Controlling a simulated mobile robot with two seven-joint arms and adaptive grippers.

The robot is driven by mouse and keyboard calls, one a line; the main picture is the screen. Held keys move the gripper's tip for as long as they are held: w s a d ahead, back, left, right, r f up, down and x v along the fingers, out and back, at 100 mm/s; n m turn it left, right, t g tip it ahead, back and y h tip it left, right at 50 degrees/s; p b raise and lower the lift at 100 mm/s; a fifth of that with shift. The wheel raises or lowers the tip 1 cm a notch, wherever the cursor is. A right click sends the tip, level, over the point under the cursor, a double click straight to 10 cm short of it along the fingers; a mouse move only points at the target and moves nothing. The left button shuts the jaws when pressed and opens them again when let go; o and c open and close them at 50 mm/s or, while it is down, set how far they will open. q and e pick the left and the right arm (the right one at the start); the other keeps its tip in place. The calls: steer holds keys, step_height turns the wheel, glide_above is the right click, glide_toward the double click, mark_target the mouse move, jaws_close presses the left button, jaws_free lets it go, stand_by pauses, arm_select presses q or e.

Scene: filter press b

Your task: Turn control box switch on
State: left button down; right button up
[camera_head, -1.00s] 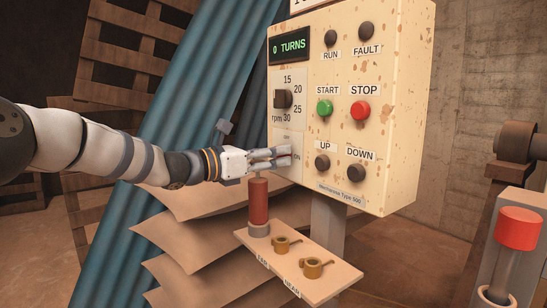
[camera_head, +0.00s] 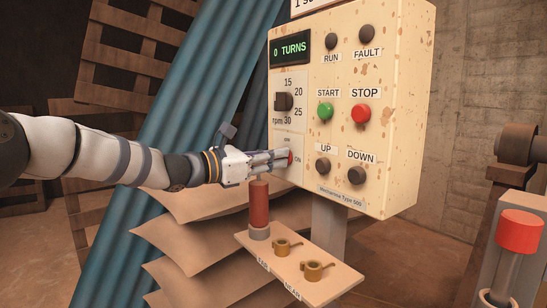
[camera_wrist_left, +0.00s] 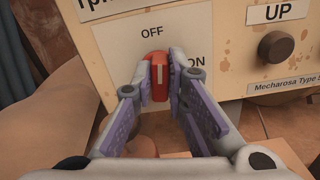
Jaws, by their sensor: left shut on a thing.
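The control box (camera_head: 395,100) is a cream, rust-spotted panel at the upper right of the head view. Its red switch (camera_wrist_left: 159,78) sits on a light plate with OFF above and ON to the right, seen in the left wrist view. The switch's white mark points up, toward OFF. My left gripper (camera_head: 284,158) is at the panel's lower left, and its fingers (camera_wrist_left: 159,76) are shut on the switch, one on each side. In the head view the fingers hide most of the switch. My right gripper is not in view.
The box also bears a rpm knob (camera_head: 284,101), a green START button (camera_head: 325,112), a red STOP button (camera_head: 361,113), and dark UP (camera_head: 323,166) and DOWN (camera_head: 356,175) buttons. A shelf (camera_head: 335,281) below holds a red-brown cylinder (camera_head: 259,203) and two brass pieces.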

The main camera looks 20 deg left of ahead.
arm_select(q)
steer(key=shift+d+f+m+b, duration=0.15)
steer(key=shift+m+b, duration=1.1)
steer(key=shift+m, duration=2.65)
steer(key=shift+a+f+m+b, duration=0.15)
steer(key=shift+m+b, duration=1.1)
steer(key=shift+m, duration=2.65)
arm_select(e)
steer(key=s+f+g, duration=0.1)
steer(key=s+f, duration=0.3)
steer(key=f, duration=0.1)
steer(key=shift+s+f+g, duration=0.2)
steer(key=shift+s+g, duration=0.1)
arm_select(q)
steer(key=shift+d+r+m, duration=0.1)
steer(key=shift+m, duration=0.2)
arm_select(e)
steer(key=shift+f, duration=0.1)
arm_select(q)
steer(key=c, duration=1.6)
jaws_free()
steer(key=shift+s, duration=0.1)
steer(key=v, duration=1.2)
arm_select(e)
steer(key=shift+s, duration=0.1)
